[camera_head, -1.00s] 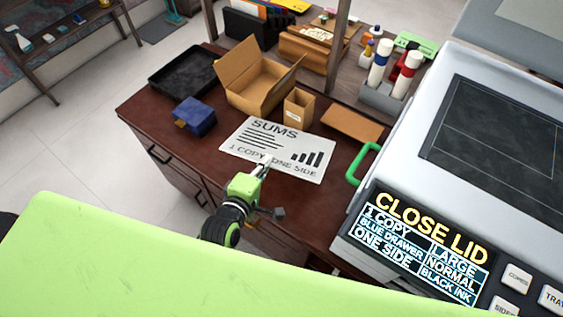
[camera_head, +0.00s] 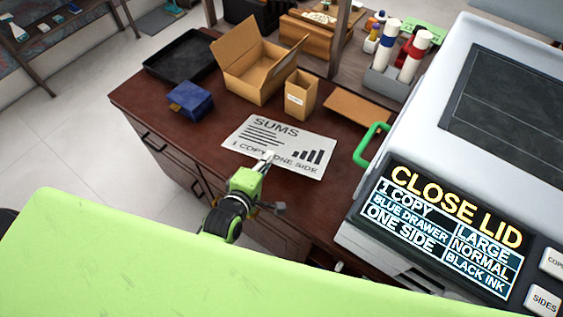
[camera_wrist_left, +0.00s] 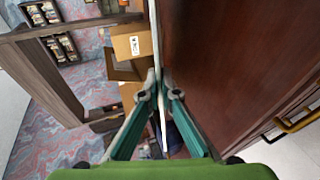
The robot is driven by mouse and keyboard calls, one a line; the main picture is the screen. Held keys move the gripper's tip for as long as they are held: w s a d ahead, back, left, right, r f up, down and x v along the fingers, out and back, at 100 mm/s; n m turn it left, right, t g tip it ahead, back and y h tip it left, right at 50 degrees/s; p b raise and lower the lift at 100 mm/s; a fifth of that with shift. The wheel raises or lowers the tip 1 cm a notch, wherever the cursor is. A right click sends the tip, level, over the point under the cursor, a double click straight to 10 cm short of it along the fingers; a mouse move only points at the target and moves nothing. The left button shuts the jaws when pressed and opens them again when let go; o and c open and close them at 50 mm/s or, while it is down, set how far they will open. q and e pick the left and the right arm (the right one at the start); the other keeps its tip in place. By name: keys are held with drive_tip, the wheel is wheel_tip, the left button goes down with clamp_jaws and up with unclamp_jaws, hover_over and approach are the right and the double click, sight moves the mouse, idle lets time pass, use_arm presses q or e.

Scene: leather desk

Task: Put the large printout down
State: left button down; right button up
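The large printout (camera_head: 284,150) is a white sheet marked "SUMS", "1 COPY" and "ONE SIDE", with a bar chart. In the head view it lies flat over the near part of the dark leather-brown desk (camera_head: 212,140); I cannot tell whether it touches the desk or hangs just above. My left gripper (camera_head: 268,160) is at the sheet's near edge. In the left wrist view the left fingertips (camera_wrist_left: 156,88) are closed together on the thin sheet, seen edge-on beside the desk top. My right gripper is not in view.
Behind the sheet stand a blue box (camera_head: 190,101), an open cardboard box (camera_head: 255,75), a small carton (camera_head: 300,95) and a black tray (camera_head: 180,55). A brown flat item (camera_head: 357,107) lies to the right. The copier (camera_head: 430,140) with its green handle (camera_head: 370,145) is right, displaying "CLOSE LID".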

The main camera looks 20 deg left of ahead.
use_arm(q)
drive_tip(key=shift+f+b, duration=0.35)
drive_tip(key=shift+f, duration=1)
drive_tip(key=c, duration=2.4)
unclamp_jaws()
drive_tip(key=shift+c, duration=0.2)
drive_tip(key=shift+s+r+p, duration=0.25)
drive_tip(key=shift+s+p, duration=0.1)
drive_tip(key=shift+p, duration=0.05)
drive_tip(key=p+v, duration=0.4)
drive_tip(key=v, duration=0.3)
drive_tip(key=shift+s, duration=0.15)
